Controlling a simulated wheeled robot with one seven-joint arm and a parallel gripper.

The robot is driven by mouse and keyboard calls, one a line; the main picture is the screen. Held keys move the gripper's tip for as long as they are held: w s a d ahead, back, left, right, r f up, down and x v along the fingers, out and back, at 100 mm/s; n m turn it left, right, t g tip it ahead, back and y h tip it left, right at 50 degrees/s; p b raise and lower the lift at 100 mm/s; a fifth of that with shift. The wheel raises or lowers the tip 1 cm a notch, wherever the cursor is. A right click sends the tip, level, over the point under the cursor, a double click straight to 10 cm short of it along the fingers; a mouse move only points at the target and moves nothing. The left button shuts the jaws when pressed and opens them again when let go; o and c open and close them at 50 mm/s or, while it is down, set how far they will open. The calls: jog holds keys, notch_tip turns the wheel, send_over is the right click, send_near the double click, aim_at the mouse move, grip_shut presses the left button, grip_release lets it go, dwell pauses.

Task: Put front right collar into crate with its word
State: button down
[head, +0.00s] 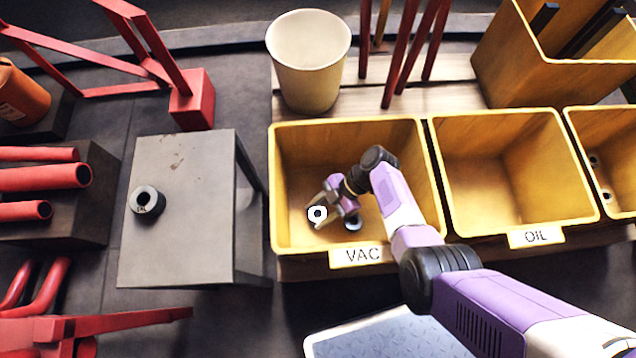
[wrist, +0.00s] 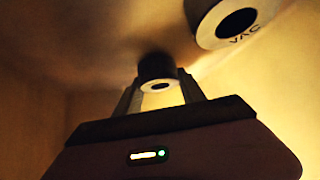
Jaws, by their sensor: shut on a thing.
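My gripper (head: 322,208) is down inside the yellow crate labelled VAC (head: 432,185). It is shut on a small dark collar (wrist: 157,71) with a pale ring face; no word on it can be read. In the head view the held collar (head: 317,214) shows at the fingertips. Another collar (head: 353,224) lies in the same crate, just right of the gripper. In the wrist view a collar marked VAC (wrist: 210,28) is at the upper right, apart from the fingers. A further dark collar (head: 147,202) stands on the grey table, its lettering too small to read surely.
A yellow crate labelled OIL (head: 535,172) adjoins on the right, looking empty. Another yellow crate (head: 600,125) is partly cut off at the right edge. A cream bucket (head: 308,68) stands behind the VAC crate. The grey table (head: 190,240) is otherwise clear.

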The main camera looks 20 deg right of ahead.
jog(key=shift+w+f+b, duration=0.1)
jog(key=shift+f+b, duration=0.05)
jog(key=shift+b, duration=0.15)
jog(key=c, duration=0.7)
grip_release()
jog(key=shift+r+p, duration=0.5)
jog(key=shift+p, duration=0.05)
jog(key=p+v, duration=0.2)
jog(key=v, duration=0.5)
jog(key=shift+d, duration=0.2)
